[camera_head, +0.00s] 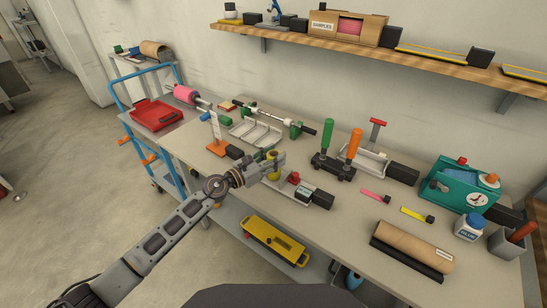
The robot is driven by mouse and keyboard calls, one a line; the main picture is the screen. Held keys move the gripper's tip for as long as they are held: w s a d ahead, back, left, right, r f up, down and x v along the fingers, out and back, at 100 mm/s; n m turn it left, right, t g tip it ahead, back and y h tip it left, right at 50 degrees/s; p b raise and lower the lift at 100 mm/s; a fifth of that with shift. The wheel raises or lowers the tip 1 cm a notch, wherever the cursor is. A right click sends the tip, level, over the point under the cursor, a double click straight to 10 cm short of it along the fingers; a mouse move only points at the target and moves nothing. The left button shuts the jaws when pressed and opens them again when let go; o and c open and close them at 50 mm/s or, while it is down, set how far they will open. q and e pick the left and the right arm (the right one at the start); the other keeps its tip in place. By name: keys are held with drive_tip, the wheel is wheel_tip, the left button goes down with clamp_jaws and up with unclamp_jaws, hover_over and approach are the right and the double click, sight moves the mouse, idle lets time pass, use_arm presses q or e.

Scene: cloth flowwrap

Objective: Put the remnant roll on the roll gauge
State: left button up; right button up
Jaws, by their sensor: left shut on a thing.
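My left gripper (280,161) reaches in over the front of the bench. It is shut on a small yellow thing (273,170), largely hidden by the fingers; I cannot tell if this is the remnant roll. A pink roll (185,93) sits on a dark spindle at the back left. An upright white plate on an orange base (217,149) stands left of the gripper and may be the roll gauge; I cannot be sure. My right gripper is not in view.
Near the gripper are a grey tray (256,133), a small device with a red knob (299,187) and a black block with green and orange handles (332,166). A brown roll (415,243) lies at front right. A blue cart (117,100) stands left.

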use_arm(q)
drive_tip(key=shift+f, duration=0.1)
drive_tip(key=o, duration=1.1)
drive_tip(key=shift+c, duration=0.2)
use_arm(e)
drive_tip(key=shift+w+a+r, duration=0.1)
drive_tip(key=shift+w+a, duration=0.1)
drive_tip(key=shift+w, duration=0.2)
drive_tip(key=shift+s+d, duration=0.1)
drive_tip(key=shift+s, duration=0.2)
